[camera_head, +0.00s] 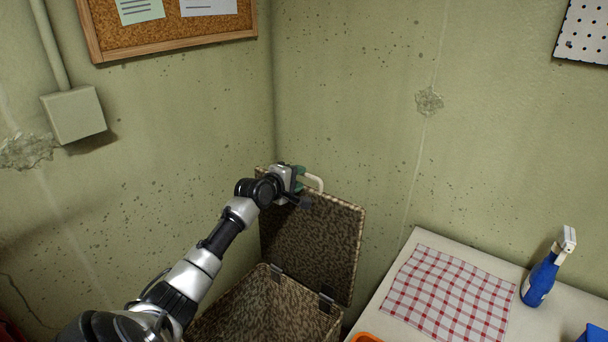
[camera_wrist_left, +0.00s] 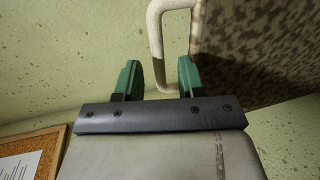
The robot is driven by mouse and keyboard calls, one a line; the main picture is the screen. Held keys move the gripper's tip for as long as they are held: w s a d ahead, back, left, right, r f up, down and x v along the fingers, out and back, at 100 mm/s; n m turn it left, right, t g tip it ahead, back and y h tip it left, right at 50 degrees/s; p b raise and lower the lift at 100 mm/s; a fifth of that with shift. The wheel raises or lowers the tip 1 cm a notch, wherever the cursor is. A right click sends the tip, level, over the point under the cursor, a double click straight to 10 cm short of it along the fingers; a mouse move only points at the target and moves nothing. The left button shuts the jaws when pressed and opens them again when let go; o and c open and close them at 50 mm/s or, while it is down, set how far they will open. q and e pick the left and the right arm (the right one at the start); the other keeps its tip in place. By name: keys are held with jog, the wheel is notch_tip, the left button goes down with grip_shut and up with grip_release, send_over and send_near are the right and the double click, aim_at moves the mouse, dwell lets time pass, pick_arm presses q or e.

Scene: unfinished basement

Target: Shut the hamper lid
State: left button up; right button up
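The hamper (camera_head: 265,308) is a brown mottled woven box at the bottom of the head view. Its lid (camera_head: 315,242) stands open, raised upright on two dark hinges near the wall corner. A cream loop handle (camera_head: 315,182) sits at the lid's top edge; it also shows in the left wrist view (camera_wrist_left: 155,35). My left gripper (camera_head: 299,181) is at the lid's top edge by the handle. In the wrist view its green fingers (camera_wrist_left: 159,75) are apart, with part of the handle between them and gaps visible beside it. My right gripper is out of view.
A white table (camera_head: 400,292) stands right of the hamper, with a red checked cloth (camera_head: 450,295), a blue spray bottle (camera_head: 541,277) and part of an orange item (camera_head: 366,338). Concrete walls meet behind the lid. A corkboard (camera_head: 165,28) hangs above left.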

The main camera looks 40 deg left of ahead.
aim_at(303, 175)
pick_arm(q)
jog(key=shift+x, duration=1.85)
jog(key=shift+c, duration=0.3)
grip_shut()
